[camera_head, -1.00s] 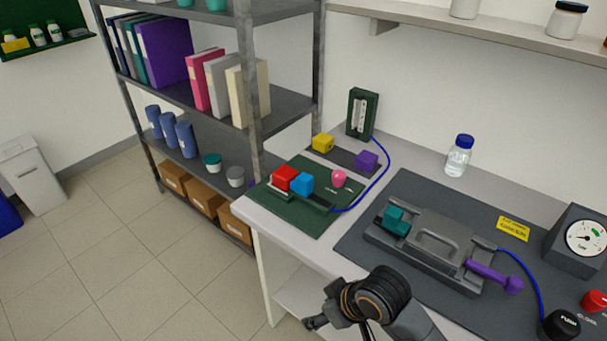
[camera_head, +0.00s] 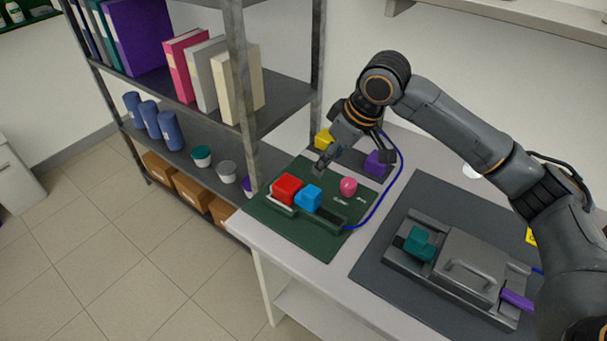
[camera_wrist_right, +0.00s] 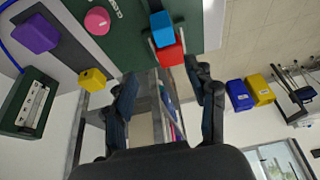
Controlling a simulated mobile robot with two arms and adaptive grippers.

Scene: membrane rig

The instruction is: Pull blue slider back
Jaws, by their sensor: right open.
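The blue slider (camera_head: 308,197) is a blue block on a dark rail on the green board (camera_head: 268,215). It stands right beside a red block (camera_head: 286,188). The right wrist view also shows the blue slider (camera_wrist_right: 161,29) and the red block (camera_wrist_right: 168,56), beyond and between the fingertips. My right gripper (camera_head: 335,152) is above the back part of the board, behind the blue slider and apart from it. Its fingers are spread and empty, as the right wrist view (camera_wrist_right: 165,82) shows. My left gripper is not in view.
A pink knob (camera_head: 348,187) stands right of the slider. Yellow (camera_head: 323,139) and purple (camera_head: 378,163) blocks are behind, near my right arm. A blue cable curves along the board's right side. A grey rig with a teal block (camera_head: 420,243) lies to the right. A shelf (camera_head: 240,100) stands left.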

